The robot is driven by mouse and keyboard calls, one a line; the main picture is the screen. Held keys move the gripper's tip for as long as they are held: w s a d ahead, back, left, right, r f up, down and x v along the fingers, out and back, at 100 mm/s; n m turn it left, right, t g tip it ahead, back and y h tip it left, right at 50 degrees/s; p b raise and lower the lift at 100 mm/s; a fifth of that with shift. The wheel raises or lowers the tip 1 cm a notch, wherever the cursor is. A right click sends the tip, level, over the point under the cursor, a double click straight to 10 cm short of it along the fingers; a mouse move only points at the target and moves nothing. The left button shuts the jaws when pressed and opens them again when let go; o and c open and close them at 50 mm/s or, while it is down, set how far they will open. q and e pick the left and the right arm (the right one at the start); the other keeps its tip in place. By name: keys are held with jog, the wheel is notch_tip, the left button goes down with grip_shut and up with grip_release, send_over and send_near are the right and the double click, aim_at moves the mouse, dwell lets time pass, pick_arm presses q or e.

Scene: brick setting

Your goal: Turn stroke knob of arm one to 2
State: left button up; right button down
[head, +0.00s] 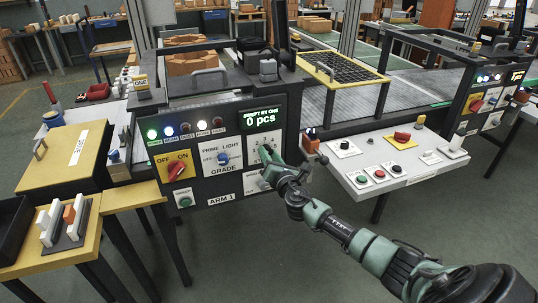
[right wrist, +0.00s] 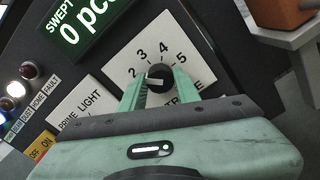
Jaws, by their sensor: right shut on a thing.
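The stroke knob (right wrist: 160,74) is a small round black knob with a white mark, on a white dial plate (right wrist: 187,50). The digits 2, 3, 4 and 5 show around it; the lower part of the plate and most of its label are hidden by my gripper. The white mark faces left, just below the 2; I cannot tell its exact setting. My right gripper (right wrist: 157,88) is shut on the knob, one finger on each side. In the head view the right gripper (head: 268,160) is at the right side of the ARM 1 panel (head: 222,199). My left gripper is not in view.
Left of the knob is the PRIME LIGHT dial (head: 222,157), then the red OFF/ON switch (head: 177,170). Above is a green display (head: 262,115) reading 0 pcs. A grey console (head: 385,160) with buttons stands to the right, close to my arm.

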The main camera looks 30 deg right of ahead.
jog(key=shift+f, duration=0.15)
jog(key=c, duration=1)
grip_release()
jog(key=shift+c, duration=0.2)
jog(key=v, duration=0.7)
jog(key=shift+s, duration=0.4)
